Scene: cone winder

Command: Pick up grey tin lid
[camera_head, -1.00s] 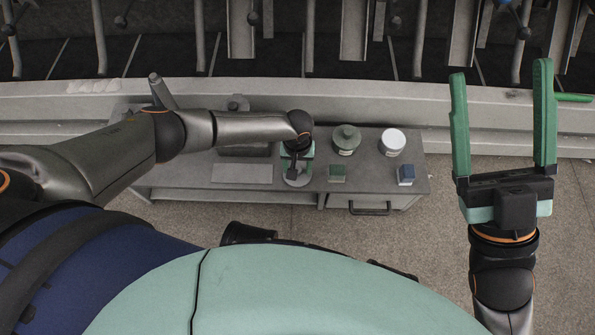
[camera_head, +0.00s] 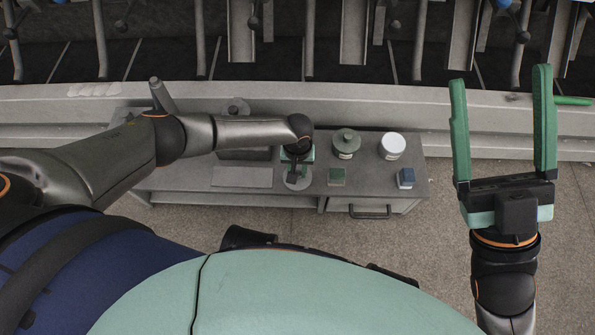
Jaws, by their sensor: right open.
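A flat round grey disc, which looks like the grey tin lid (camera_head: 298,184), lies near the front edge of the low grey bench (camera_head: 310,190). My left gripper (camera_head: 296,172) points down over it, and its green part shows beneath the wrist. The gripper hides part of the disc, and I cannot tell whether its fingers touch it or are open or shut. My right gripper (camera_head: 502,135) is open and empty, held up at the right, well away from the bench.
A grey plate (camera_head: 242,177) lies to the left. The machine's long pale rail (camera_head: 400,105) runs behind the bench.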

